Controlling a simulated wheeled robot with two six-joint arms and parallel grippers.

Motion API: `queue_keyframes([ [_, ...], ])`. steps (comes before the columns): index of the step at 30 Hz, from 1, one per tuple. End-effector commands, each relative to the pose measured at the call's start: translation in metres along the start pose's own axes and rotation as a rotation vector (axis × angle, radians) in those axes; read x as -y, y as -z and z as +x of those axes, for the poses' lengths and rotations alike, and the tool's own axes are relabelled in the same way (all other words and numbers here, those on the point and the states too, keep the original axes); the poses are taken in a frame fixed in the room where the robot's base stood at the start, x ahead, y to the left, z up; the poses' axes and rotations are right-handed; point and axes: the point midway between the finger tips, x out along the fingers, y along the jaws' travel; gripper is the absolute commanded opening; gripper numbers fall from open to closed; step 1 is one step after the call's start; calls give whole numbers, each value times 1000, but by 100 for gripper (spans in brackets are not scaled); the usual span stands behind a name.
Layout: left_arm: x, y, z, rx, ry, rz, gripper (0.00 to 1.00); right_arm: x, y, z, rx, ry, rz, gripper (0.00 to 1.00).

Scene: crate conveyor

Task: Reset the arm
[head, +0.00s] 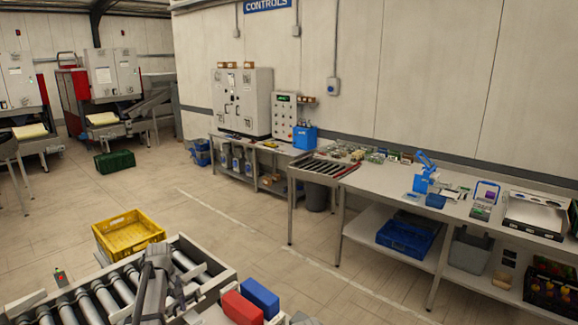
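A grey arm part, which looks like my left gripper (157,262), stands over the roller conveyor (205,250) at the bottom left of the head view. Its fingers are not clear enough to show whether they are open or shut. I see nothing held in it. My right gripper is not in view. An empty yellow crate (128,236) is just beyond the conveyor's far side, apart from the gripper.
A red block (242,308) and a blue block (260,297) sit right of the conveyor. A green crate (115,161) lies on the floor farther back. A long workbench (385,184) with tools runs along the right wall. The floor between is clear.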

Motion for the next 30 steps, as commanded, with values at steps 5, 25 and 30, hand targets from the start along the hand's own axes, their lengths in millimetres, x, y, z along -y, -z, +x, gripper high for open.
queue_keyframes([
  [5, -15, -55, 15, -2, 11, 138, 82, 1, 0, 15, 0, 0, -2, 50],
  [25, 3, -380, 95, -14, 100, 1151, 82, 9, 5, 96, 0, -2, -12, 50],
  [30, 9, -397, 98, -15, 108, 1228, 82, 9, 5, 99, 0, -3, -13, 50],
])
